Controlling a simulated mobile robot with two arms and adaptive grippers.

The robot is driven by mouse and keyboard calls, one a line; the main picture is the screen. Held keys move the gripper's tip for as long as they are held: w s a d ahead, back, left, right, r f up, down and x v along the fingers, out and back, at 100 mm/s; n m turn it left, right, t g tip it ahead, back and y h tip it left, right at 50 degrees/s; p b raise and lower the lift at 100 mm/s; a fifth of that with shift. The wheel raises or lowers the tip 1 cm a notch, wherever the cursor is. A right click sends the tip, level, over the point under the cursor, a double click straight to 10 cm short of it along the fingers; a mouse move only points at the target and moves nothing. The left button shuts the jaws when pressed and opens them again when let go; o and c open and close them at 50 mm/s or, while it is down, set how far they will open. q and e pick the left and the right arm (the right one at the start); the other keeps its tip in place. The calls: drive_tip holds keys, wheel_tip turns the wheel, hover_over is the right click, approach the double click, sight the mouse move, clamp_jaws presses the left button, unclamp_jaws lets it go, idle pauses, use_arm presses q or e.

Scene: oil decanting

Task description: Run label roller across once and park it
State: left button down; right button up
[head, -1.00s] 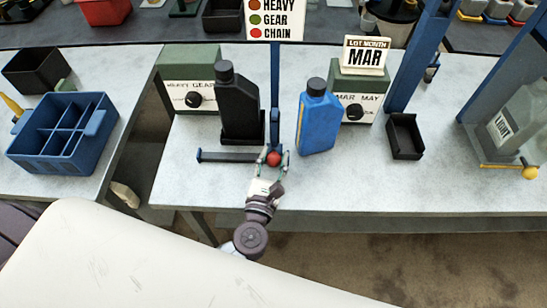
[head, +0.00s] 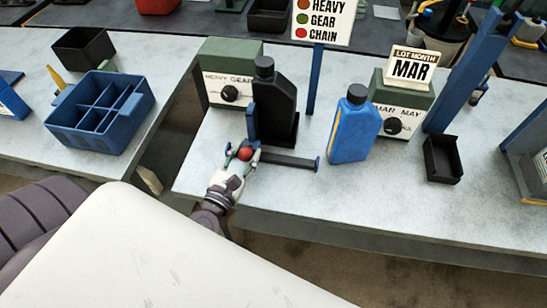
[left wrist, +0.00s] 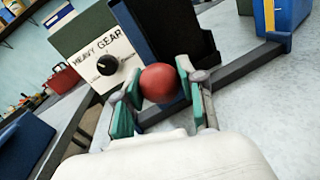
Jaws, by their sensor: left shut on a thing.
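The label roller is a blue upright (head: 252,122) with a red ball knob (head: 245,154) in front, on a low dark rail (head: 288,161). It stands at the rail's left end, beside the left edge of the black bottle (head: 274,95). The bottle stands upright in a black holder behind the rail. My left gripper (head: 242,155) is shut on the red knob. The left wrist view shows the knob (left wrist: 160,83) between the teal finger pads. No label is visible on the bottle's front. My right gripper is not in view.
A green HEAVY GEAR box (head: 230,75) stands behind the bottle, left. A blue bottle (head: 354,127), a MAR MAY box (head: 402,108) and a black tray (head: 443,160) stand to the right. A blue divided crate (head: 100,115) sits on the left table. The front right tabletop is clear.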

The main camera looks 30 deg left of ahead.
use_arm(q)
drive_tip(key=shift+s+a+b, duration=0.2)
drive_tip(key=shift+s+a, duration=0.05)
drive_tip(key=shift+a, duration=0.7)
drive_tip(key=shift+s+a+b, duration=0.2)
drive_tip(key=shift+s+a, duration=0.05)
drive_tip(key=shift+a, duration=0.65)
drive_tip(key=c, duration=0.9)
unclamp_jaws()
drive_tip(key=shift+c, duration=0.2)
drive_tip(key=shift+o, duration=1.3)
drive_tip(key=shift+s+a, duration=0.1)
drive_tip(key=shift+a, duration=0.1)
drive_tip(key=shift+d, duration=0.1)
drive_tip(key=shift+s, duration=0.35)
drive_tip(key=s, duration=1.1)
drive_tip(key=shift+s+d, duration=0.15)
drive_tip(key=shift+d, duration=0.3)
